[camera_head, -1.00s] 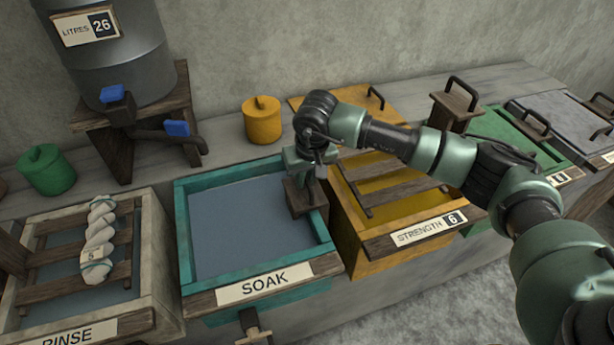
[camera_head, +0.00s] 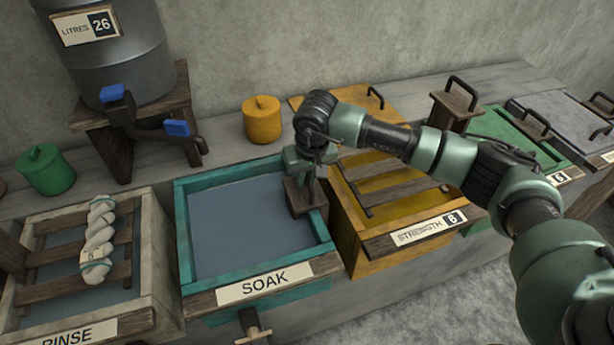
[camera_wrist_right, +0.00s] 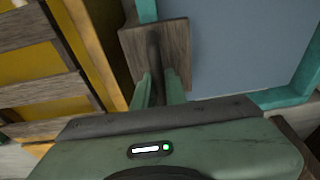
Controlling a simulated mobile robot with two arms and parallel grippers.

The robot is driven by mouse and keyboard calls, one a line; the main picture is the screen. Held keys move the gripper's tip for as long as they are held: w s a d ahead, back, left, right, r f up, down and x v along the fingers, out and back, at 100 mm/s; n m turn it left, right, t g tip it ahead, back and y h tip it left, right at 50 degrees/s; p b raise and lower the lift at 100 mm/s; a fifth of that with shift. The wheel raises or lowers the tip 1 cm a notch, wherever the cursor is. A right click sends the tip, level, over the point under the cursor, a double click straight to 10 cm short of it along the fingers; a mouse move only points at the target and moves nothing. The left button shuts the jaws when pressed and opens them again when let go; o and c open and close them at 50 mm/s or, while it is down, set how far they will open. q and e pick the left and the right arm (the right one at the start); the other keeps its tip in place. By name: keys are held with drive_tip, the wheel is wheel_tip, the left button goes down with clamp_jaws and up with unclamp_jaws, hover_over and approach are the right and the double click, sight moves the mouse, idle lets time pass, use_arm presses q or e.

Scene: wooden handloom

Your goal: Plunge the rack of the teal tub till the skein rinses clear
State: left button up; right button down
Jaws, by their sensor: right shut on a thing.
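The teal tub (camera_head: 263,281), labelled SOAK, holds grey-blue liquid (camera_head: 245,220). A dark wooden block with a bar handle, taken as its rack's grip (camera_head: 308,200), stands at the tub's right wall; no slats show through the liquid. My right gripper (camera_head: 307,172) is shut on that handle. The right wrist view shows the fingers (camera_wrist_right: 160,90) around the handle above the wooden block (camera_wrist_right: 176,48). A white twisted skein (camera_head: 99,240) with teal ties and a small tag lies on the slatted rack of the RINSE tub, not in the teal tub. My left gripper is out of view.
The yellow tub (camera_head: 372,255), marked STRENGTH 6, stands close on the right. The pale RINSE tub (camera_head: 158,255) stands left. A metal urn (camera_head: 110,60) marked 26 litres, with blue-handled taps, stands behind. Green (camera_head: 46,170) and yellow (camera_head: 262,122) lidded pots sit on the bench.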

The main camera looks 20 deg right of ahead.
use_arm(q)
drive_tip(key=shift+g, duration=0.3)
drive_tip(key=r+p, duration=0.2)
drive_tip(key=p, duration=0.1)
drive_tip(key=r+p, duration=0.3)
drive_tip(key=p, duration=0.1)
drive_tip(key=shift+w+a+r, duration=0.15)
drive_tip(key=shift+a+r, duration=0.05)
use_arm(e)
wheel_tip(320, 180, up, 15)
drive_tip(key=shift+w, duration=0.1)
drive_tip(key=shift+c, duration=1)
unclamp_jaws()
drive_tip(key=shift+f, duration=0.15)
use_arm(q)
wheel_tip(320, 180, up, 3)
drive_tip(key=p, duration=0.3)
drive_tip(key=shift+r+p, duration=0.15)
drive_tip(key=shift+p, duration=0.15)
use_arm(e)
wheel_tip(320, 180, up, 7)
drive_tip(key=shift+f, duration=0.1)
